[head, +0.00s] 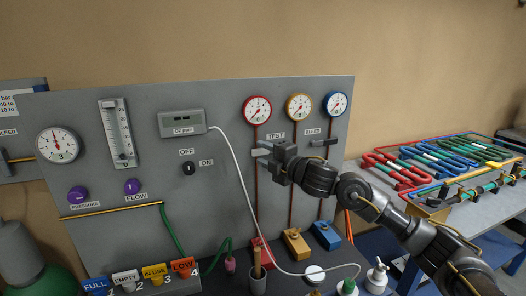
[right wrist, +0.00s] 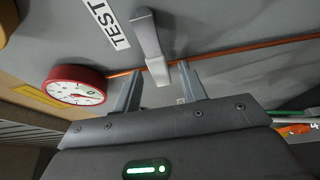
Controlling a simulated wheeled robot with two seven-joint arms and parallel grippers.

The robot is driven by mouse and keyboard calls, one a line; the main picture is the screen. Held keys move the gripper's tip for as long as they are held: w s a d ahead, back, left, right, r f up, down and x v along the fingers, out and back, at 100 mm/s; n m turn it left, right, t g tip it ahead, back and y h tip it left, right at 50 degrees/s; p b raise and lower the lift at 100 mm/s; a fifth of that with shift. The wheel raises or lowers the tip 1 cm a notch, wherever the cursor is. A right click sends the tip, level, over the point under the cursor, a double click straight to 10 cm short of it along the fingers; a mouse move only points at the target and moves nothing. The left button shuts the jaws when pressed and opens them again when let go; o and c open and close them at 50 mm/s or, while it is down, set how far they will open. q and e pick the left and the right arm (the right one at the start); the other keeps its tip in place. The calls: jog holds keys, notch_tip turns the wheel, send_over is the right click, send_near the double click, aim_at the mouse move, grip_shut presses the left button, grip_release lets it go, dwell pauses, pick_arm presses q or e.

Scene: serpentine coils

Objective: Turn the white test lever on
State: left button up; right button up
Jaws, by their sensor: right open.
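The white test lever (right wrist: 150,45) shows in the right wrist view as a pale flat handle beside the TEST label (right wrist: 105,22), on the grey panel. My right gripper (right wrist: 162,85) is open there, with one finger on each side of the lever's lower end. I cannot tell whether either finger touches it. In the head view my right gripper (head: 266,150) is at the panel just below the TEST label (head: 275,136), and the lever is hard to tell apart from the fingers. My left gripper is not in view.
A red-rimmed gauge (head: 257,109) is above the TEST label. A second lever (head: 323,143) is to the right, under its own label. A white hose (head: 240,180) hangs left of my gripper. Valve blocks (head: 295,243) and bottles (head: 377,275) stand below. A coil rack (head: 440,160) is at right.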

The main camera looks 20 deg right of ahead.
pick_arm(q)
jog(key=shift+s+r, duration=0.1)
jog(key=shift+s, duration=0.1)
pick_arm(e)
jog(key=shift+w+a+f, duration=0.1)
jog(key=shift+w+a, duration=0.05)
jog(key=shift+w, duration=0.25)
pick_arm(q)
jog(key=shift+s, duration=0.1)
pick_arm(e)
jog(key=shift+s, duration=0.1)
jog(key=shift+c, duration=0.4)
grip_shut()
